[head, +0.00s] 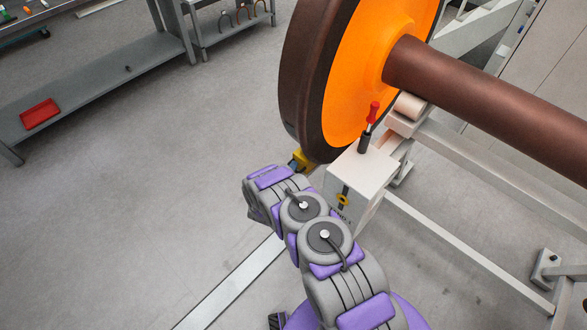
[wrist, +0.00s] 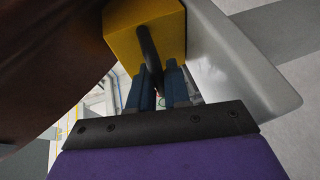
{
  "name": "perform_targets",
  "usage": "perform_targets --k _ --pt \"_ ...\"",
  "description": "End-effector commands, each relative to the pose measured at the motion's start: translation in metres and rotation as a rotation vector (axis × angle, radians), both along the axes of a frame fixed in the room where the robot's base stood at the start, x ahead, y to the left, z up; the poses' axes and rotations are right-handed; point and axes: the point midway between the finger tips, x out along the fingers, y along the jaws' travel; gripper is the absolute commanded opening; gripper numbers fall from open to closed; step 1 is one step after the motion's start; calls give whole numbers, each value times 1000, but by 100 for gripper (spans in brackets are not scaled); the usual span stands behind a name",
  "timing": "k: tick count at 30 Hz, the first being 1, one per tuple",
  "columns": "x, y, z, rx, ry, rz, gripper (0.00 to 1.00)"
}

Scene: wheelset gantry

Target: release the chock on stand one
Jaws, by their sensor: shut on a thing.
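The yellow chock (head: 303,159) sits low beside the wheel's dark rim, next to the pale stand box (head: 357,178). In the wrist view it is a yellow block (wrist: 122,32) with a black handle (wrist: 149,48) on its near face. My gripper (head: 293,164) reaches the chock from the left. In the wrist view its blue fingers (wrist: 153,82) are shut on the handle. A red-handled lever (head: 373,112) stands upright on top of the stand box. Whether the chock touches the wheel is hard to tell.
The large orange-faced wheel (head: 355,75) and its brown axle (head: 480,95) rise above the chock. Pale frame rails (head: 465,255) run to the lower right. A grey bench (head: 95,85) with a red tray (head: 39,114) stands at the upper left. The floor on the left is clear.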

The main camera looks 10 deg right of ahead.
Motion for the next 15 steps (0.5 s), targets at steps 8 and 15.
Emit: perform_targets --k 8,15 --pt "-29 37 -5 0 14 3 0" --pt "-37 46 -6 1 15 0 0"
